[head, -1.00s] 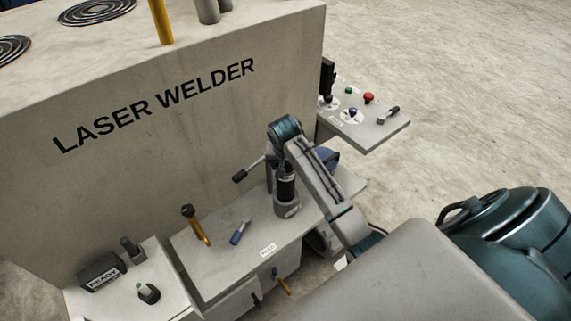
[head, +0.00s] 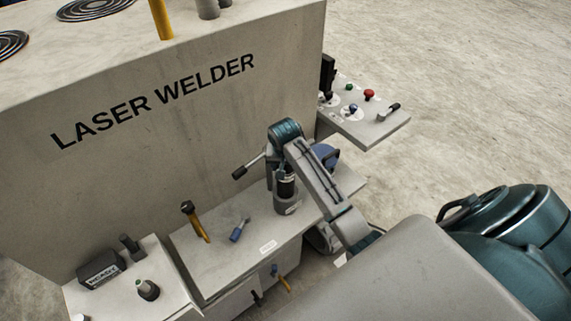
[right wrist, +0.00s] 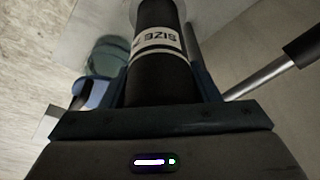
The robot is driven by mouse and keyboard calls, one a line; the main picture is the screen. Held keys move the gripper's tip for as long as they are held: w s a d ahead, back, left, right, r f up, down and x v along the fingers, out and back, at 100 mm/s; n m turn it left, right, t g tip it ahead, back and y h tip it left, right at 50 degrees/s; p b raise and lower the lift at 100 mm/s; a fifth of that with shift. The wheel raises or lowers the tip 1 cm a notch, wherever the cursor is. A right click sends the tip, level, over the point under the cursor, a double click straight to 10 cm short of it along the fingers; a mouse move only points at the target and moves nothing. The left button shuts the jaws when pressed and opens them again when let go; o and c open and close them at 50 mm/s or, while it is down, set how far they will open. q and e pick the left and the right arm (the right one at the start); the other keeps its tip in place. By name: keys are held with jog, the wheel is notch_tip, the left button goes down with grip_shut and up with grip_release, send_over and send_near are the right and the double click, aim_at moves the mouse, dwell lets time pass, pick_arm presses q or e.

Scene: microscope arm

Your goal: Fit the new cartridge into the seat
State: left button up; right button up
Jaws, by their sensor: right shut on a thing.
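A black cylindrical cartridge (head: 287,188) stands upright with its lower end in a grey cup-like seat (head: 287,208) on the bench of the laser welder. I cannot tell how deep it sits. My right gripper (head: 286,172) is shut on the cartridge, coming from above. In the right wrist view the fingers clasp the cartridge (right wrist: 160,75), which bears a white band lettered "SIZE". The far end meets a pale round part at the top of that view. Another dark cylinder with a pale green top (head: 148,290) stands on the left table. My left gripper is out of view.
A black-tipped lever (head: 248,168) juts left beside the seat. A yellow-handled tool (head: 196,222) and a small blue tool (head: 238,232) are on the bench. A READY box (head: 101,268) stands at left. A control shelf (head: 380,126) with knobs is at right.

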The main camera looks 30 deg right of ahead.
aim_at(286, 180)
jog(key=shift+f+b, duration=1.1)
jog(key=shift+f, duration=2.6)
jog(key=o, duration=1.7)
jog(key=shift+o, duration=0.2)
jog(key=shift+s+a+r, duration=0.1)
jog(key=shift+a+r, duration=0.05)
jog(key=shift+r, duration=0.45)
jog(key=b+v, duration=0.3)
jog(key=v, duration=0.6)
jog(key=shift+r, duration=0.4)
